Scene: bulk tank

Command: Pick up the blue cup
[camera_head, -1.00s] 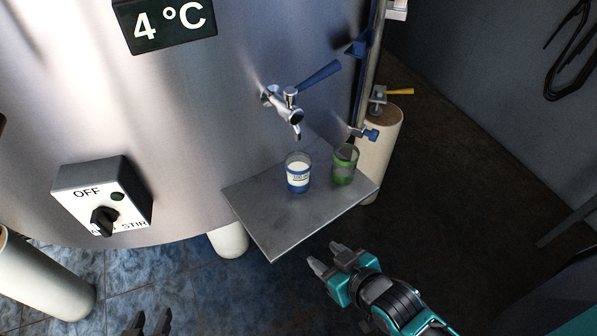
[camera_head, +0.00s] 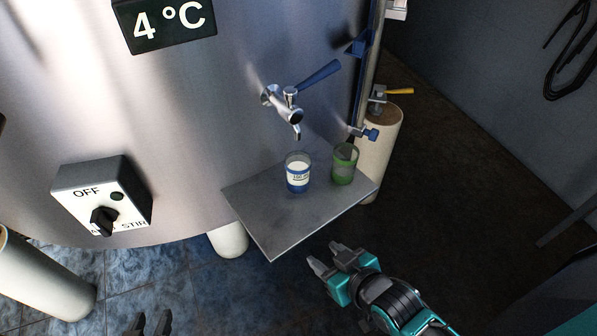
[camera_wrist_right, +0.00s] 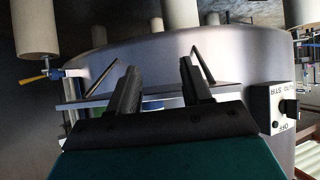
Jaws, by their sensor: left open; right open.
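The blue cup (camera_head: 298,174), clear with a blue base and a white label, stands upright on the metal shelf (camera_head: 272,232) under the tap (camera_head: 284,105). A green cup (camera_head: 344,165) stands to its right on the same shelf. My right gripper (camera_head: 324,256) is open and empty, in front of the shelf's right front edge and apart from both cups. In the right wrist view its two fingers (camera_wrist_right: 162,85) are spread, with the shelf beyond them. My left gripper (camera_head: 148,324) shows only its fingertips at the bottom edge, open and far from the cups.
The tap with its blue lever (camera_head: 320,75) hangs just above the blue cup. The steel tank (camera_head: 190,130) backs the shelf, with a switch box (camera_head: 103,197) at left. The shelf's front part is bare.

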